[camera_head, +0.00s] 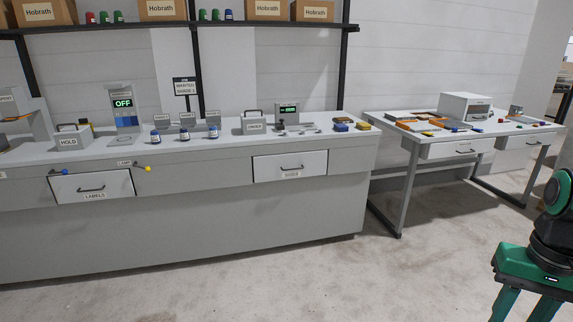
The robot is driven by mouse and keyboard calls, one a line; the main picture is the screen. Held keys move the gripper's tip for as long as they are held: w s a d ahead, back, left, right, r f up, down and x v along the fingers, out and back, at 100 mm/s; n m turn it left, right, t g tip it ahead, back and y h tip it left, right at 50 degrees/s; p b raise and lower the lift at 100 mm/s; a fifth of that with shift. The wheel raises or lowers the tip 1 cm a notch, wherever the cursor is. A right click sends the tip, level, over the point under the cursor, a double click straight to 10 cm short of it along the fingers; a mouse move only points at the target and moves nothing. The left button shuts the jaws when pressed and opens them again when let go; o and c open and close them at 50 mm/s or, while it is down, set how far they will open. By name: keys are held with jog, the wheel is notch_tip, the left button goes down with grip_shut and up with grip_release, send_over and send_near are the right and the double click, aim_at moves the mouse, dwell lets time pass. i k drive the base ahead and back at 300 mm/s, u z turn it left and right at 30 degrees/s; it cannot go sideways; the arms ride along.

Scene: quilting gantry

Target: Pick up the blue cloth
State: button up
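No thing is plainly a blue cloth at this size. A small flat blue piece (455,125) lies on the right table among other small parts; I cannot tell whether it is cloth. A small blue and yellow item (341,126) lies near the right end of the long grey bench. My gripper (526,308) is at the lower right, pointing down in front of the right table and apart from both surfaces. Its two green fingers stand apart with nothing seen between them. The fingertips are cut off by the frame edge.
The long bench (180,225) has drawers and carries small jars, a HOLD box (69,139) and a display reading OFF (123,104). The right table (388,118) holds a white box (466,106). Boxes stand on a shelf above. The concrete floor (340,275) in front is clear.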

aim_at(341, 128)
jog(key=u, duration=0.1)
jog(key=i, duration=3.95)
jog(key=u, duration=0.1)
